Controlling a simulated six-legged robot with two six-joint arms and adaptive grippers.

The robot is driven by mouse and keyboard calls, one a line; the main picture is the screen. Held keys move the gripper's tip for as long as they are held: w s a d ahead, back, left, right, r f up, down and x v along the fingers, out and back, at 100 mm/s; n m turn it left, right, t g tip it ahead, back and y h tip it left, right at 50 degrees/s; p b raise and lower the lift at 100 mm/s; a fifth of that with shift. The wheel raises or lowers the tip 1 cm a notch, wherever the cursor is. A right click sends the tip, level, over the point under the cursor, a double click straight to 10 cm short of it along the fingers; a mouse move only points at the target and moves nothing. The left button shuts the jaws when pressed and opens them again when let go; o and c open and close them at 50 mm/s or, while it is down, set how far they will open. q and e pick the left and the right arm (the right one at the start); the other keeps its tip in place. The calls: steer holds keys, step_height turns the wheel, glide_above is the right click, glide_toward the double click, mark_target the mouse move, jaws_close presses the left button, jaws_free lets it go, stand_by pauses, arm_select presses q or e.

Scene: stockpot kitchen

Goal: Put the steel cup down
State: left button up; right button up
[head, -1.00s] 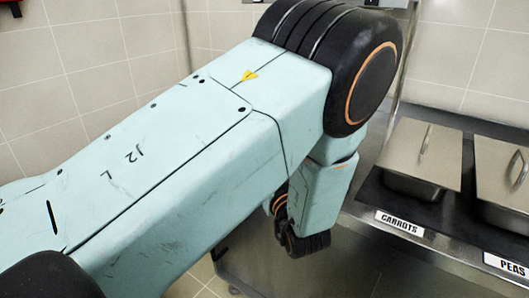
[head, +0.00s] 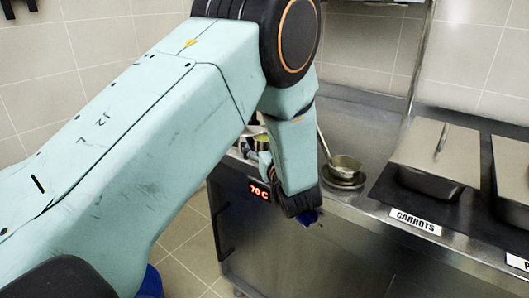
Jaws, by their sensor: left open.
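My left arm fills the left and middle of the head view, with its forearm hanging down over the front edge of the steel counter. My left gripper is mostly hidden behind that forearm; only the wrist end (head: 300,203) shows clearly, and nothing is seen held there. I cannot pick out a steel cup for certain. A small round steel vessel with a long upright handle, like a ladle (head: 345,164), rests on a dark round base on the counter, right of my forearm and apart from it. My right gripper is not in view.
Lidded steel pans (head: 437,158) stand at the right behind a CARROTS label (head: 415,222). A red 70 C display (head: 259,190) is on the counter front (head: 290,250). A blue object (head: 150,282) is low at the left. The counter behind the ladle is clear.

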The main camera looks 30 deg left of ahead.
arm_select(q)
steer(key=shift+w, duration=0.15)
steer(key=c, duration=1.5)
step_height(320, 180, up, 10)
steer(key=p, duration=0.3)
